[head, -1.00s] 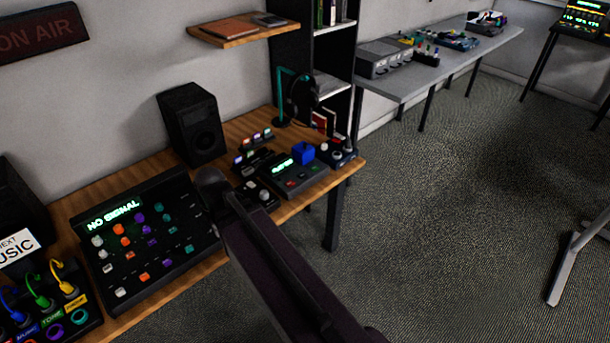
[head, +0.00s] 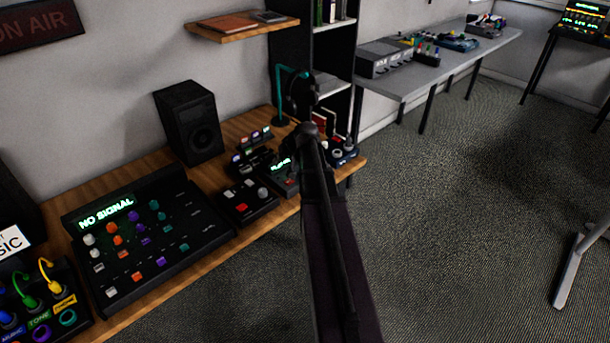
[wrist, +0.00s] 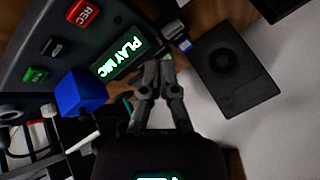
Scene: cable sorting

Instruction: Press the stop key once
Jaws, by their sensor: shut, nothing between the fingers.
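A dark recorder shows in the wrist view (wrist: 40,90) with a lit screen reading PLAY MIC (wrist: 119,52). Along its face are a red REC key (wrist: 82,13), a dark key with a pale mark (wrist: 53,47), which appears to be the stop key, and a green key (wrist: 35,76). My gripper (wrist: 160,68) is shut and empty, beside the screen's end and off to the right of the keys.
A blue block (wrist: 82,92) is by the recorder's lower edge. In the head view, a small control box (head: 247,203), a mixer (head: 180,225) reading NO SIGNAL and a speaker (head: 188,120) stand on the wooden desk. A headphone stand (head: 280,95) is behind my arm.

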